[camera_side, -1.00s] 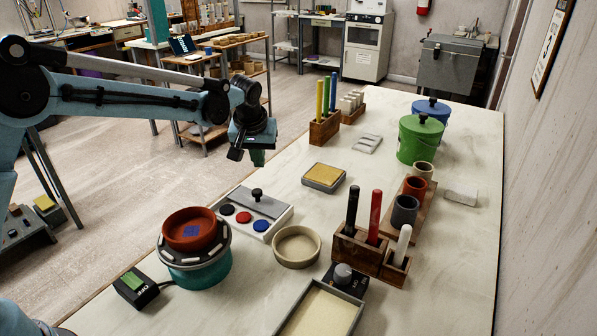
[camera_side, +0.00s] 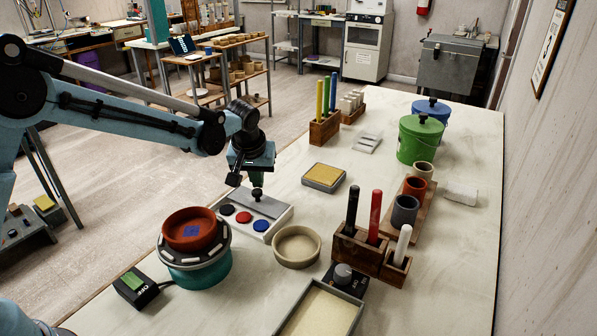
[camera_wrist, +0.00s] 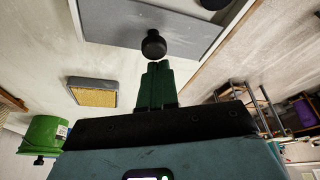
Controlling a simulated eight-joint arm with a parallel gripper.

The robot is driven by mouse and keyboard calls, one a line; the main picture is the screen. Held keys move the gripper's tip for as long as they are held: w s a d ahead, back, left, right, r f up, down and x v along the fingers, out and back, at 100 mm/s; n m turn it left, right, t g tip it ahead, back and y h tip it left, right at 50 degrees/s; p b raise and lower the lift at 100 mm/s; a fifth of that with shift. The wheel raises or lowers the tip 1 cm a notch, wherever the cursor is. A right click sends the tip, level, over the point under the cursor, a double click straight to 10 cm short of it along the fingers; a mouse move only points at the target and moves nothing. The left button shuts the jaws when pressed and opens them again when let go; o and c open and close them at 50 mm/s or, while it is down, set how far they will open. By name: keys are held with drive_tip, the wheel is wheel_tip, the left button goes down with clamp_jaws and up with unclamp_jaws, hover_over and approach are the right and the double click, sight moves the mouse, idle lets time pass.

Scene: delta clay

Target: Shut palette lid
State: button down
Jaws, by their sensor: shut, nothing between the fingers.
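The palette (camera_side: 282,222) is a white tray with black, red and blue paint wells showing along its near side. Its grey lid (camera_side: 265,206) covers the far part and leaves those wells uncovered. A black knob (camera_side: 257,194) stands on the lid. My gripper (camera_side: 257,183) is shut and empty, just above or beside the knob. In the wrist view the green fingertips (camera_wrist: 157,66) are together, close to the black knob (camera_wrist: 153,44) on the grey lid (camera_wrist: 125,22). I cannot tell whether they touch it.
A red bowl (camera_side: 190,229) sits on a turntable (camera_side: 196,262) left of the palette. A beige dish (camera_side: 297,247) stands near its right. A yellow sponge tray (camera_side: 324,177) lies behind it, with clear tabletop between.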

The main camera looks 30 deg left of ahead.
sight(247, 199)
drive_tip(key=s, duration=0.6)
drive_tip(key=shift+s, duration=0.15)
drive_tip(key=shift+s+d, duration=0.1)
drive_tip(key=w, duration=0.1)
drive_tip(key=w+a+r, duration=0.1)
drive_tip(key=w+a, duration=0.1)
drive_tip(key=w, duration=0.1)
drive_tip(key=shift+r, duration=0.15)
drive_tip(key=v, duration=1)
drive_tip(key=s+m+t, duration=0.1)
drive_tip(key=s, duration=0.4)
drive_tip(key=s+m+t+h, duration=0.1)
drive_tip(key=s+m, duration=0.1)
drive_tip(key=s, duration=0.4)
drive_tip(key=s+a+f+m+t, duration=0.1)
drive_tip(key=s+m, duration=0.1)
drive_tip(key=s, duration=0.3)
drive_tip(key=shift+s+h, duration=0.15)
drive_tip(key=shift+h, duration=0.15)
drive_tip(key=shift+s+d+f+t, duration=0.1)
drive_tip(key=shift+s+f+t, duration=0.25)
drive_tip(key=shift+s, duration=0.25)
